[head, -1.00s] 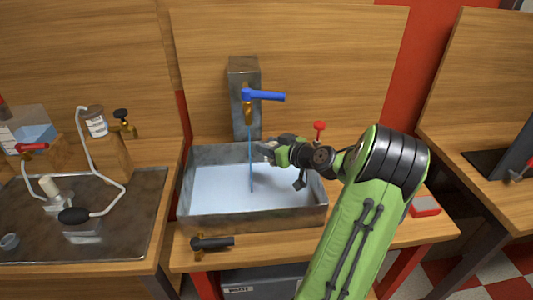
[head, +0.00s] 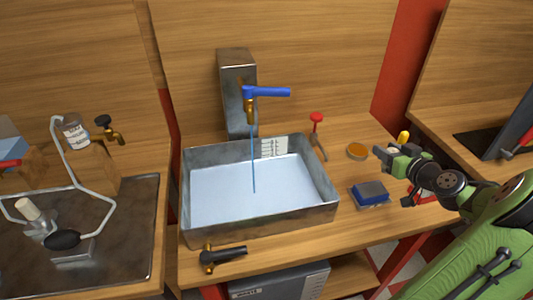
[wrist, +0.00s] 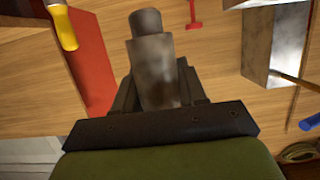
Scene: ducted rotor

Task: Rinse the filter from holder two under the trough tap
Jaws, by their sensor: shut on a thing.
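The trough (head: 330,208) is a grey metal basin on the wooden bench, with pale water in it. The trough tap (head: 250,104) is brass with a blue lever (head: 268,92), on a metal post; a thin blue stream runs from it into the trough. My gripper (head: 390,152) is above the bench, right of the trough and clear of the stream. In the wrist view it is shut on a grey-brown stepped cylinder (wrist: 152,60), which seems to be the filter. I cannot make out holder two.
A blue sponge-like block (head: 370,192), a round amber dish (head: 357,151) and a red-topped stand (head: 317,118) are right of the trough. A black-handled valve (head: 222,256) lies at its front. The left bench holds a bottle (head: 74,132) and tubing.

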